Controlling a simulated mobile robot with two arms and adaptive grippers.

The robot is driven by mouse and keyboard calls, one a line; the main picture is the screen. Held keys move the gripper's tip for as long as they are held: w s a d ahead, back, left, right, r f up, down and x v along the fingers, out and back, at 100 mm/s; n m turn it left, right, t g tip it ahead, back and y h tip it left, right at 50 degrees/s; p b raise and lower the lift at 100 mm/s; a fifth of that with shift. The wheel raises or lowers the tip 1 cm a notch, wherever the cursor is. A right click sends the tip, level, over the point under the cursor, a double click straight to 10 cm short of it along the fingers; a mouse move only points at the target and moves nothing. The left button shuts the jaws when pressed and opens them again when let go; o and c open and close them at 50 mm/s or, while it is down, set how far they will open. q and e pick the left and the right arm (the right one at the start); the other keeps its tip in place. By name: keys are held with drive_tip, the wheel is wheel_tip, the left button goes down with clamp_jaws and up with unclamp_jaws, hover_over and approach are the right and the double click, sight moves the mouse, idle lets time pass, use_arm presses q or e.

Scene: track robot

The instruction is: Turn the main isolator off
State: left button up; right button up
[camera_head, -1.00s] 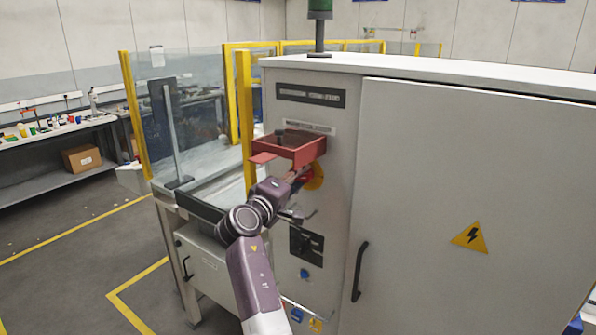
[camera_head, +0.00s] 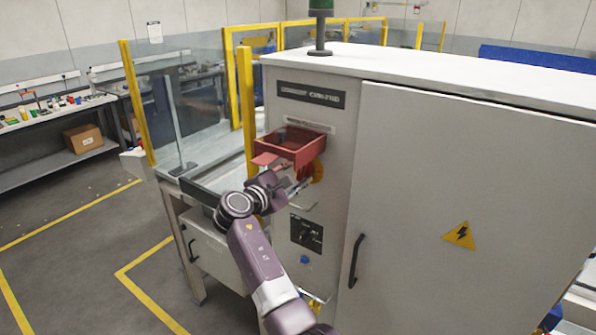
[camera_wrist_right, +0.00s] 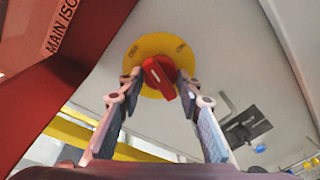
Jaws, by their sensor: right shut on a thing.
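The main isolator is a red rotary knob (camera_wrist_right: 160,77) on a round yellow plate (camera_wrist_right: 152,47), on the grey cabinet's narrow face. In the wrist view the knob is tilted, its lower end pointing down and slightly right. The yellow plate also shows in the head view (camera_head: 318,171), partly hidden under a red box-like cover (camera_head: 293,149). This cover carries a label starting "MAIN ISO" in the wrist view. My right gripper (camera_head: 299,184) is below the cover, its fingers on either side of the knob and shut on it. My left gripper is not in view.
The cabinet door (camera_head: 455,190) with its black handle (camera_head: 356,261) is to the right. A black switch panel (camera_head: 306,232) is below the isolator. A glass guard with yellow posts (camera_head: 139,105) stands left of the cabinet. The floor at left is open.

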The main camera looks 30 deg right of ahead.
drive_tip(key=shift+d+r+n+g+h, duration=0.1)
drive_tip(key=shift+r+n+g+h, duration=0.1)
drive_tip(key=shift+n, duration=0.45)
drive_tip(key=shift+d+r+n+g+h, duration=0.1)
drive_tip(key=shift+r+n+g, duration=0.1)
drive_tip(key=shift+n, duration=0.45)
drive_tip(key=o, duration=0.9)
drive_tip(key=shift+c, duration=0.2)
drive_tip(key=shift+o, duration=1.6)
drive_tip(key=shift+d+f, duration=0.15)
drive_tip(key=shift+f, duration=0.1)
drive_tip(key=shift+a+n, duration=0.3)
drive_tip(key=shift+a, duration=0.3)
drive_tip(key=v, duration=1.1)
drive_tip(key=shift+s, duration=0.15)
drive_tip(key=shift+d+r, duration=0.1)
drive_tip(key=shift+r, duration=0.05)
